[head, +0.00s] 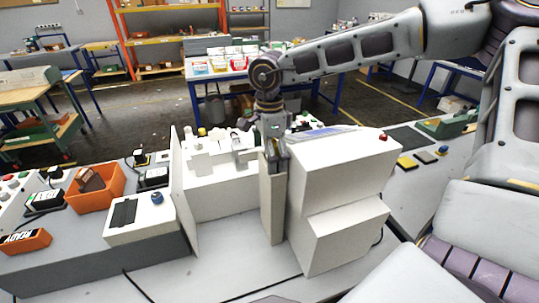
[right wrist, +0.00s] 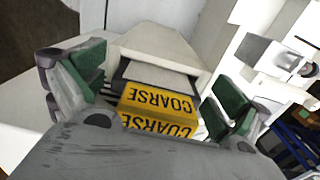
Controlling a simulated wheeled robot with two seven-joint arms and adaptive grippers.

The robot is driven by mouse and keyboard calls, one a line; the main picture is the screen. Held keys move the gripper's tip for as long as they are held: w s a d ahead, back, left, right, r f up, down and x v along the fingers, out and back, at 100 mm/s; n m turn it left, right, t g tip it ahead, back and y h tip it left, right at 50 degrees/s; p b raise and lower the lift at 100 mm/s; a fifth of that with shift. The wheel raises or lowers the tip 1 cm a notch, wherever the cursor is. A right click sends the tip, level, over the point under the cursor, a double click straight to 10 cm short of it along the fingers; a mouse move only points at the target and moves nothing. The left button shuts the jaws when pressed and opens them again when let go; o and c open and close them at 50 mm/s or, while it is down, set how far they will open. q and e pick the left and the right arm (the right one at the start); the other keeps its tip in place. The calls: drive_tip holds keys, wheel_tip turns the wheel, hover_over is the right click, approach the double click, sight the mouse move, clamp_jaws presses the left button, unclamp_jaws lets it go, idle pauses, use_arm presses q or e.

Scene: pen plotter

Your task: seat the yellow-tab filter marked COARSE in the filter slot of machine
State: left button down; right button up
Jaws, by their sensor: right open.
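The yellow-tab COARSE filter (right wrist: 158,103) shows in the right wrist view, with its yellow faces toward the camera. Its dark far part lies at the mouth of a cream housing of the machine (right wrist: 165,45); how deep it sits I cannot tell. My right gripper (right wrist: 158,84) is open, its green-padded fingers on either side of the filter, with gaps visible. In the head view the right gripper (head: 273,150) points down among the white machine's parts (head: 340,180); the filter is hidden there. My left gripper is not in view.
An upright white panel (head: 183,195) stands left of the gripper, and a narrow one (head: 272,205) stands below it. The front bench is mostly clear apart from cables.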

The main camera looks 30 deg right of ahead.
drive_tip(key=shift+r, duration=0.1)
wheel_tip(320, 180, up, 12)
idle(0.7)
drive_tip(key=shift+s, duration=0.1)
idle(0.7)
